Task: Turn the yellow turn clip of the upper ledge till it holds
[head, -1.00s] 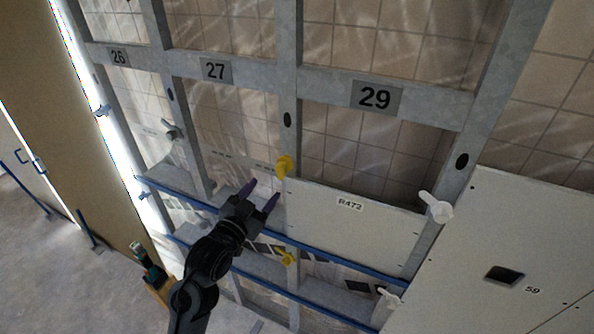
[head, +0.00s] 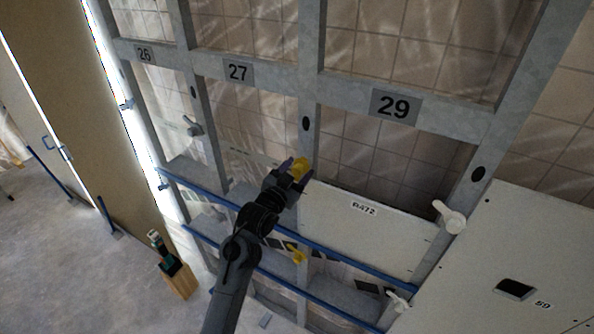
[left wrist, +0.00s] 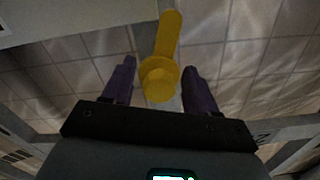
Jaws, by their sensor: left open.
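The upper yellow turn clip (head: 301,167) sits on the frame post at the upper left corner of the white panel R472 (head: 345,222). My left gripper (head: 296,171) is at this clip with its fingers open, one on either side. In the left wrist view the yellow clip (left wrist: 161,70) stands between the two purple fingers, with visible gaps to both. Its long arm points up in that view. A second yellow clip (head: 295,253) is lower on the same post, by the blue rails. My right gripper is not in view.
White clips (head: 450,217) are on the right post, beside a large panel marked 59 (head: 530,250). A grey clip (head: 192,126) is at left. A wooden block (head: 178,282) stands on the floor.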

